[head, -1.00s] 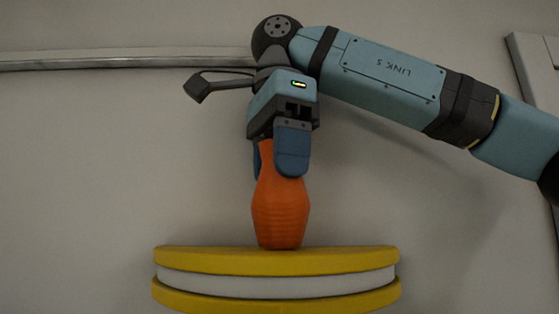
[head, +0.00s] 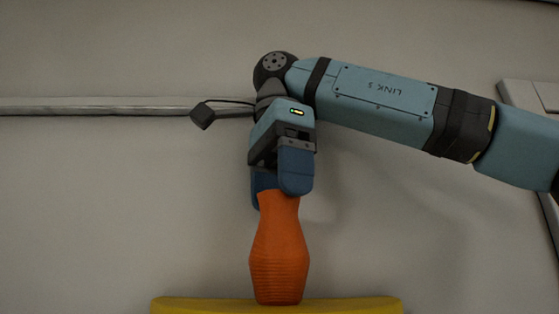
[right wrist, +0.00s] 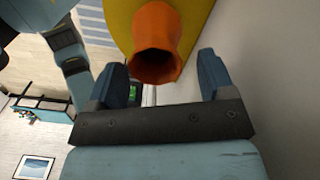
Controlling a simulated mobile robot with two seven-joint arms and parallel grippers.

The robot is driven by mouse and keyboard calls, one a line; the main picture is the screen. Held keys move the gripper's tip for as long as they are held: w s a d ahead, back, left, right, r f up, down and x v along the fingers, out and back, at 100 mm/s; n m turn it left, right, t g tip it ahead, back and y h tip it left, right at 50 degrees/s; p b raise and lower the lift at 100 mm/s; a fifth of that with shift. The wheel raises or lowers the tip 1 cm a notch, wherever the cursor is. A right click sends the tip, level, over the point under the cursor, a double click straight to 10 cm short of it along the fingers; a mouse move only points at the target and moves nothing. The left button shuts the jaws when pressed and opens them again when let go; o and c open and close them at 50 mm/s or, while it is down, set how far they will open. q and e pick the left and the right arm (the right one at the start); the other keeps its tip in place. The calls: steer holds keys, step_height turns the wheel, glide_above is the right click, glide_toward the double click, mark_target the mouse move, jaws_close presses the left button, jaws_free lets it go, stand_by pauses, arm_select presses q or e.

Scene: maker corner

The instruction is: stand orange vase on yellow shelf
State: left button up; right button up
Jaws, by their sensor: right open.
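The orange vase (head: 279,260) stands upright on the yellow shelf (head: 350,305), whose lower part is out of the head view. My right gripper (head: 279,196) points down at the top of the vase, its fingertips still overlapping the neck. In the right wrist view the vase's open mouth (right wrist: 156,62) lies between the spread fingers, with a gap on both sides, and the yellow shelf (right wrist: 119,22) shows beyond it. The right gripper is open and holds nothing. My left gripper is not in view.
A pale wall stands close behind the shelf, with a grey rail (head: 110,106) along it at the left. A framed panel (head: 525,92) is at the right edge. The wall area left of the vase is clear.

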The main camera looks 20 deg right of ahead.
steer(key=shift+r, duration=2.2)
steer(key=shift+s+f, duration=0.1)
